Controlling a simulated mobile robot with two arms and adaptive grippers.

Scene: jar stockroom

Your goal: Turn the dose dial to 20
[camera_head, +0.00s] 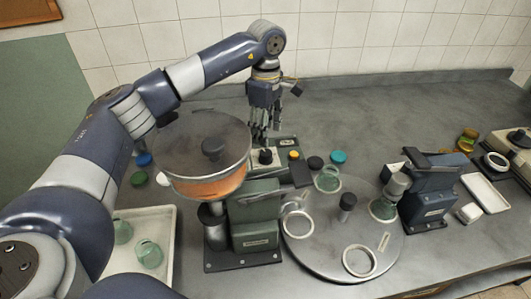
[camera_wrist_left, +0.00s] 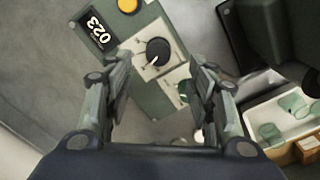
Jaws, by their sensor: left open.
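The dose dial (camera_wrist_left: 157,51) is a black round knob with a white pointer line, on a pale panel of a green control box. It also shows in the head view (camera_head: 265,157). I cannot tell whether the fingers touch the dial. My right gripper is not in view.
A yellow button (camera_head: 294,155) sits on the box. The filling machine with an orange-filled hopper (camera_head: 200,184) stands in front. A round turntable (camera_head: 325,255) with jars is at right. A white tray (camera_head: 167,222) holds green jars. The rear counter is clear.

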